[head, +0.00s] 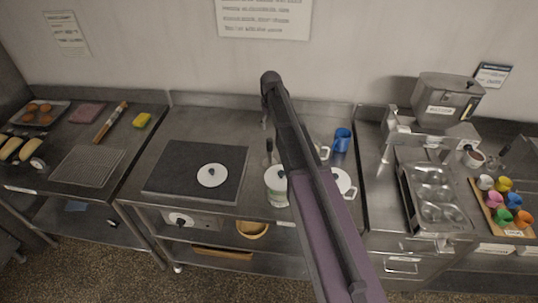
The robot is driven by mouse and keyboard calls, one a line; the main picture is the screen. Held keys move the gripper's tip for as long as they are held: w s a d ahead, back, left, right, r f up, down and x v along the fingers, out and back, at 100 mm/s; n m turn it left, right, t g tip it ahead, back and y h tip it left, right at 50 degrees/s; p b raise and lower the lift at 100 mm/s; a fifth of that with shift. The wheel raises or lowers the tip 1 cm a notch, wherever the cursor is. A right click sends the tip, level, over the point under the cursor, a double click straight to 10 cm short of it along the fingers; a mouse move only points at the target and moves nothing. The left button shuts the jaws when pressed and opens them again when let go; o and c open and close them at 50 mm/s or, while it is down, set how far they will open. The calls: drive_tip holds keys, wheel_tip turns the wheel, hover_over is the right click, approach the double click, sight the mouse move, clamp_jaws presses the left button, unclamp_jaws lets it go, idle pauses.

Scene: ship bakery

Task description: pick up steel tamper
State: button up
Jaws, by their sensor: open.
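I cannot make out a steel tamper for certain in the head view. A small dark upright shape (268,146) stands behind the lidded pot, beside my arm, but it is too small to identify. My arm crosses the middle of the view and covers part of the central counter. My gripper does not show in this view.
The central steel counter holds a black hob (165,172) with a white lid (212,175), a pale lidded pot (275,186) and a blue mug (342,140). A steel machine (446,100), muffin tin (432,185) and coloured cups (514,201) crowd the right. A wire rack (86,167) lies left.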

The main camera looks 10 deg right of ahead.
sight(270, 139)
drive_tip(key=shift+w, duration=0.45)
drive_tip(key=shift+f, duration=0.2)
wheel_tip(270, 139, down, 8)
drive_tip(key=b, duration=0.8)
drive_tip(key=shift+f+b, duration=0.1)
drive_tip(key=shift+b, duration=0.25)
drive_tip(key=shift+f, duration=0.15)
wheel_tip(270, 139, down, 5)
drive_tip(key=b, duration=0.5)
drive_tip(key=shift+a, duration=0.1)
idle(0.7)
clamp_jaws()
